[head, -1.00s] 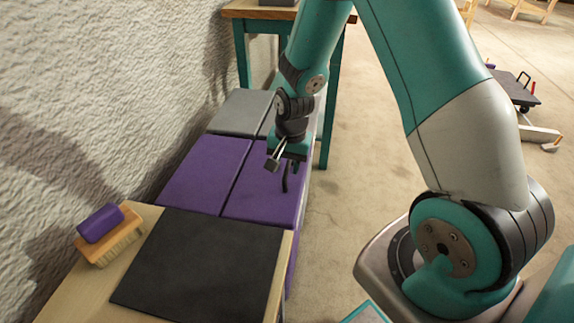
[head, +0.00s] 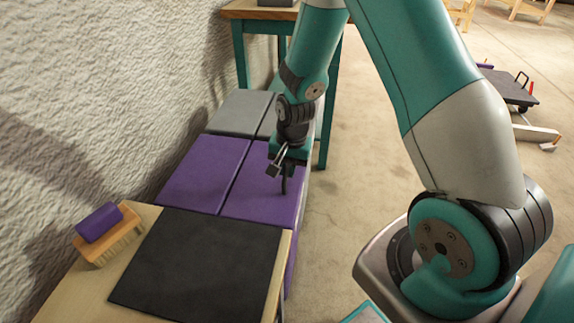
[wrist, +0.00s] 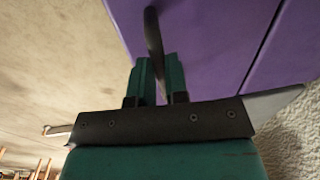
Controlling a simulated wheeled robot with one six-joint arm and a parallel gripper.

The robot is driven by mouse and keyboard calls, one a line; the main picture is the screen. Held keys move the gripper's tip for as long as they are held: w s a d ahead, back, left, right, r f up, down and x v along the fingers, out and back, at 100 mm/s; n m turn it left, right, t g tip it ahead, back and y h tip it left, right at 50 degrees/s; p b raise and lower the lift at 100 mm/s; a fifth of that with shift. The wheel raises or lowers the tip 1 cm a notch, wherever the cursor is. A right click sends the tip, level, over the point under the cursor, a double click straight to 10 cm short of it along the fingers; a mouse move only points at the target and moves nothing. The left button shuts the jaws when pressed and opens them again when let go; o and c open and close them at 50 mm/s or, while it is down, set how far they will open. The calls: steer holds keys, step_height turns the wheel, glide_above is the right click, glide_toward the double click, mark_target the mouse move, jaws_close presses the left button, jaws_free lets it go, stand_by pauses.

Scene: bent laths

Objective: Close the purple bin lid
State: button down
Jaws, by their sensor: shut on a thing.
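The purple bin lid (head: 258,200) lies about level with the purple panel (head: 202,170) on its left, with a dark seam between them. In the wrist view the lid (wrist: 205,40) fills the upper middle. Its dark handle (wrist: 153,35) runs down between the two teal fingers. My gripper (head: 280,172) is shut on this handle near the lid's right side, and the wrist view shows the fingers (wrist: 158,78) on both sides of it. My gripper and wrist hide part of the lid's far right. Any small gap under the lid cannot be told.
A wooden bench with a black mat (head: 200,265) stands in front, with a purple-topped brush (head: 106,232) on it. Grey panels (head: 238,112) and a teal-legged table (head: 262,15) are behind. A rough wall is on the left.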

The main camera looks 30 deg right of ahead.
steer(key=c, duration=1.1)
jaws_free()
steer(key=shift+s+f, duration=0.15)
steer(key=shift+f, duration=0.1)
steer(key=shift+d+r, duration=0.1)
steer(key=shift+r, duration=0.05)
steer(key=r+p, duration=0.1)
steer(key=r, duration=0.4)
steer(key=r+p, duration=0.1)
steer(key=r, duration=0.5)
steer(key=s+d+r+p, duration=0.1)
steer(key=r+p, duration=0.1)
steer(key=r, duration=0.4)
steer(key=s+a+r+n+y, duration=0.2)
steer(key=s+a+r+n, duration=0.4)
steer(key=s+a+n, duration=0.3)
steer(key=s+a+r+n+y, duration=0.2)
steer(key=s+a+r+n, duration=0.45)
steer(key=s+a, duration=0.4)
steer(key=shift+n+g, duration=0.25)
steer(key=shift+g, duration=0.15)
steer(key=r+p, duration=0.5)
steer(key=d+r+p, duration=0.1)
steer(key=r+p, duration=1)
steer(key=shift+s+d+r+p, duration=0.25)
steer(key=shift+d+r+p, duration=0.05)
steer(key=shift+d+p, duration=0.05)
